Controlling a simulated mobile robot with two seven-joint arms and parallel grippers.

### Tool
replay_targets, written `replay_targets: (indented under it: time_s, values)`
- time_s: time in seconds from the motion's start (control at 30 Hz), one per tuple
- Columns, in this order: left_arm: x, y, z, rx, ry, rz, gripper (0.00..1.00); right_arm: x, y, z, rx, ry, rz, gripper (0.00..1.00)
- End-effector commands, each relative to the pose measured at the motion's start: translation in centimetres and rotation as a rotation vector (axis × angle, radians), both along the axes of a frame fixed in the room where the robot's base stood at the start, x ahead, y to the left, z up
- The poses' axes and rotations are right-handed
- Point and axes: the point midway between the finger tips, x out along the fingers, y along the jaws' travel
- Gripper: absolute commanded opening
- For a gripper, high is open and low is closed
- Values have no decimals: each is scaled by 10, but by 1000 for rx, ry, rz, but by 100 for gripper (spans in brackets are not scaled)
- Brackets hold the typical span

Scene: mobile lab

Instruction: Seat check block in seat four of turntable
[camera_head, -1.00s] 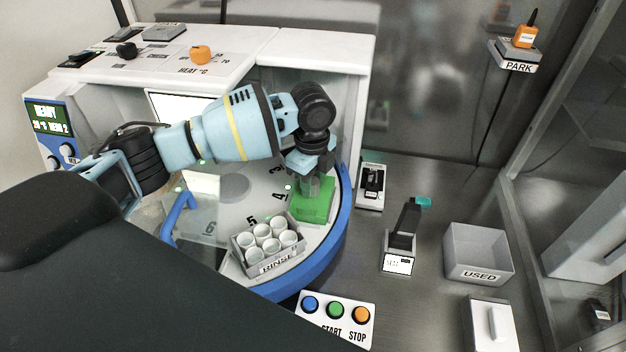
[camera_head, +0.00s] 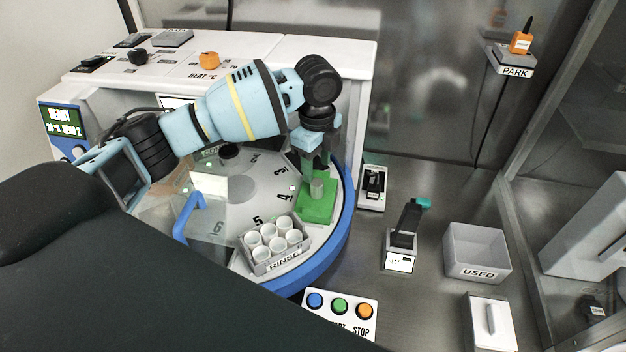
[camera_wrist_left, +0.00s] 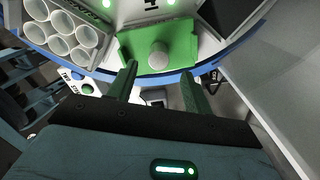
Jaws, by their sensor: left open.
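The check block is a green block with a grey round knob (camera_head: 317,208). It lies flat on the turntable (camera_head: 262,181) beside the number 4, near the blue rim, and also shows in the left wrist view (camera_wrist_left: 159,48). My left gripper (camera_head: 315,170) is open above and just behind the knob in the head view. In the left wrist view its two green-tinged fingers (camera_wrist_left: 160,88) are apart, with the block beyond their tips and nothing between them. Whether the block is fully down in its seat I cannot tell. My right gripper is not in view.
A rinse rack (camera_head: 273,246) with several white cups stands on the turntable beside the block. A button panel (camera_head: 340,314) is at the front. A black tool in a stand (camera_head: 405,225), a used bin (camera_head: 477,252) and a small device (camera_head: 373,186) stand to the right.

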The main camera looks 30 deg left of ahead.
Motion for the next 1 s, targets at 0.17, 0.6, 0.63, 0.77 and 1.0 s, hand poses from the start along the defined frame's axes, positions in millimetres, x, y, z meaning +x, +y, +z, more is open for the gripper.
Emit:
replay_targets:
  time_s: [0.17, 0.6, 0.63, 0.77, 1.0]
  values:
    - [-1, -1, 29, 0, 8, -3, 50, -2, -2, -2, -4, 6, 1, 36]
    - [-1, 0, 60, 1, 12, -1, 50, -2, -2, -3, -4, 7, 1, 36]
    - [-1, 0, 60, 1, 12, -1, 50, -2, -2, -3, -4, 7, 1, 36]
    - [-1, 0, 59, 1, 12, -2, 50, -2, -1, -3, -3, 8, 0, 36]
    - [-1, 0, 59, 1, 12, -2, 50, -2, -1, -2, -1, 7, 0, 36]
